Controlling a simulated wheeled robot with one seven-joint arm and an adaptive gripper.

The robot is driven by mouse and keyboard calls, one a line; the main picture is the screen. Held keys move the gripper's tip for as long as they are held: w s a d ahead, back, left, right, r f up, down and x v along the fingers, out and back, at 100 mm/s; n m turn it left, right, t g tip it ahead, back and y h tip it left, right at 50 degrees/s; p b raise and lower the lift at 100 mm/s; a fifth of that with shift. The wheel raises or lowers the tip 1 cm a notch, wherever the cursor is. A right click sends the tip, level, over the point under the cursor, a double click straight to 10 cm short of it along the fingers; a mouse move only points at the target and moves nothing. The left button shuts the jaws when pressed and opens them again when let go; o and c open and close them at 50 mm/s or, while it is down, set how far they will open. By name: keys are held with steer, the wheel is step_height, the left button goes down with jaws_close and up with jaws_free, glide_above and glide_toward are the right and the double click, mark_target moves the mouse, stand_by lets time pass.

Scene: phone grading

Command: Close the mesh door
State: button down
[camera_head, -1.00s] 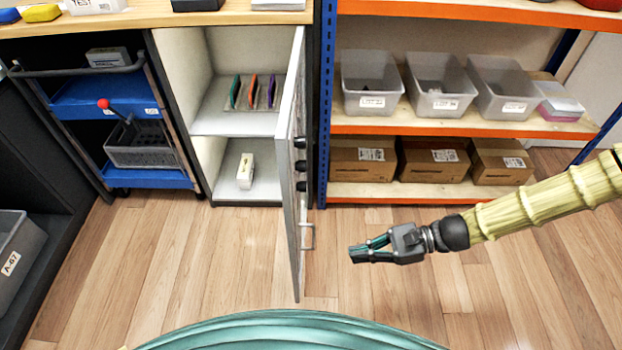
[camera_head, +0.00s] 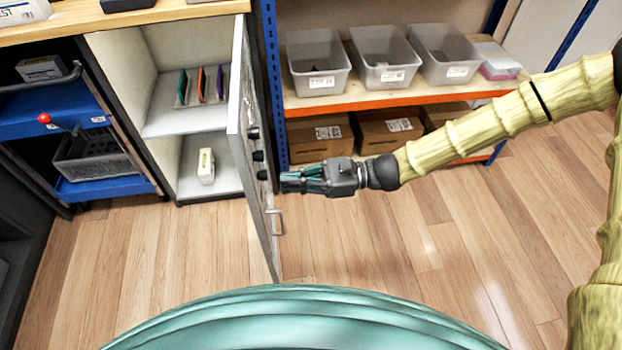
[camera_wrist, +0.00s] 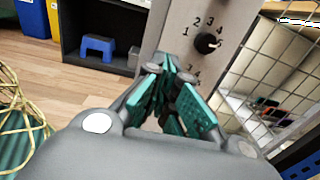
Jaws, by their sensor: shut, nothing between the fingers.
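The mesh door (camera_head: 262,215) stands open, swung out from the white cabinet (camera_head: 187,122), and is seen nearly edge-on in the head view. Its outer side carries several black dials and a metal handle (camera_head: 276,222) low down. My gripper (camera_head: 286,183) is shut and empty, just right of the door at the height of the lowest dial. In the wrist view my gripper's fingers (camera_wrist: 172,105) are together in front of the door's dial panel (camera_wrist: 188,28), with a numbered black dial (camera_wrist: 207,43) just beyond them. I cannot tell whether the fingertips touch the door.
Orange shelves (camera_head: 400,98) with grey bins (camera_head: 318,65) and cardboard boxes (camera_head: 322,142) stand right of the cabinet. A blue cart (camera_head: 105,188) with a black crate stands left of it. Wooden floor (camera_head: 165,255) lies open left of the door.

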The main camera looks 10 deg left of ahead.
mark_target(256, 186)
steer(key=shift+x, duration=2.5)
steer(key=shift+s+a, duration=0.1)
steer(key=shift+a, duration=0.1)
